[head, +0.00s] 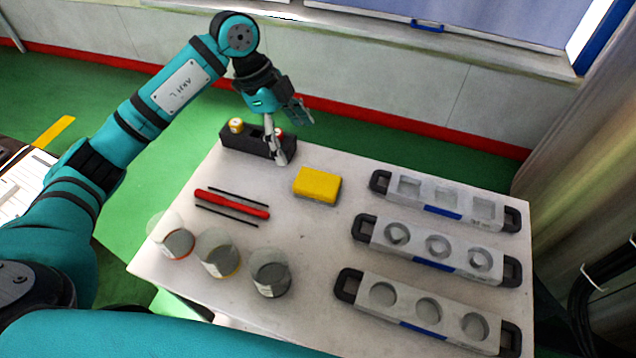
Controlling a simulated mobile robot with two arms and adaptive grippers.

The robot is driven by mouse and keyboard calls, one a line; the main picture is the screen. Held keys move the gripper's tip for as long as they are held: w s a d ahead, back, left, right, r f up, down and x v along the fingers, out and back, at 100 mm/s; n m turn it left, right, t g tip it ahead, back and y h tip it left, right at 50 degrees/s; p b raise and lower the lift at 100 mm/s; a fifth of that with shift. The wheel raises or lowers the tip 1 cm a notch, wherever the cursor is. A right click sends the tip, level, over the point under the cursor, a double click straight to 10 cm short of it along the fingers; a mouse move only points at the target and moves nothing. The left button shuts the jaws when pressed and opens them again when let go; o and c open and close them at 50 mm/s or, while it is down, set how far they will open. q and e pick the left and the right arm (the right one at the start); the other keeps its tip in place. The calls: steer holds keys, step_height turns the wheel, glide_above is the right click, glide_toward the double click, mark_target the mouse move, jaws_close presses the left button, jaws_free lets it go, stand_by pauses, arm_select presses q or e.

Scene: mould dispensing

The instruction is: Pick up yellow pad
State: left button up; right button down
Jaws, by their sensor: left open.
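The yellow pad (317,184) is a small block with a yellow top and grey underside. It lies flat on the white table (310,238), a little behind the middle. My left gripper (292,138) is open and empty, its fingers pointing down. It is above the back of the table, up and to the left of the pad, and apart from it. One finger overlaps the end of a black holder in the picture. I cannot tell whether they touch. My right gripper is not in view.
The black holder (240,140) with small jars stands at the back left. A red tool (232,203) lies between thin dark rods. Several beakers (217,254) stand at the front left. Grey moulds (437,248) with black handles fill the right side. The table around the pad is clear.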

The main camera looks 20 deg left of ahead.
arm_select(q)
glide_toward(317, 180)
steer(key=x, duration=0.3)
steer(key=p+x, duration=0.1)
steer(key=x, duration=0.1)
steer(key=shift+s+r, duration=0.1)
steer(key=shift+s, duration=0.2)
steer(key=shift+w+p+x, duration=0.2)
steer(key=shift+p+x, duration=0.25)
steer(key=shift+x, duration=2.25)
steer(key=shift+f, duration=0.25)
steer(key=c, duration=1.4)
steer(key=shift+r, duration=0.2)
step_height(317, 180, up, 10)
steer(key=shift+r+b, duration=0.1)
steer(key=shift+b, duration=0.4)
